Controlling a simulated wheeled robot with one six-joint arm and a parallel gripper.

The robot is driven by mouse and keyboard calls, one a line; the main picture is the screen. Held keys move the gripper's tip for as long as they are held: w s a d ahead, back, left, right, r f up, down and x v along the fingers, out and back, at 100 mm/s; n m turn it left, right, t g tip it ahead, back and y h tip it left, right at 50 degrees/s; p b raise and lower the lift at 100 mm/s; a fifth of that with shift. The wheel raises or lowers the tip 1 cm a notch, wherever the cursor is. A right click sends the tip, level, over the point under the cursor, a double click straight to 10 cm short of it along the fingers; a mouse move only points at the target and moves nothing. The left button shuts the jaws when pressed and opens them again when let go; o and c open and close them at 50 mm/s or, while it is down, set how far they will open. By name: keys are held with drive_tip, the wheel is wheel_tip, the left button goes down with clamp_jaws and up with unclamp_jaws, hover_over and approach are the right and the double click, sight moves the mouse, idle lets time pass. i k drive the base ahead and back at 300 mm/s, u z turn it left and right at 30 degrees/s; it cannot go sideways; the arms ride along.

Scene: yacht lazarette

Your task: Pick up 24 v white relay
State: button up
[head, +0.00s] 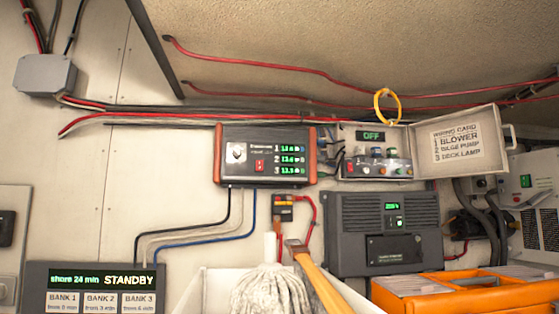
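I cannot make out a white 24 V relay in the head view. An orange case (490,299) stands at the lower right, with pale grey, flat-topped contents or lids (415,284) showing at its top; I cannot tell what these are. An open switch box (376,165) on the wall has a green "OFF" display and a row of small coloured parts, too small to identify. Its lid (462,145) carries a card listing blower, bilge pump and deck lamp. My gripper is not in view.
A mop head (271,291) and wooden handle (318,278) stick up from a white bin (208,290) at the bottom centre. A dark, red-ended charger (266,171), a grey unit (384,238) and a "STANDBY" bank panel (102,280) line the wall. Cables hang between them.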

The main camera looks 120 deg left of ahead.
sight(359, 149)
drive_tip(key=u, duration=1.3)
drive_tip(key=i, duration=2.25)
drive_tip(key=u, duration=1.6)
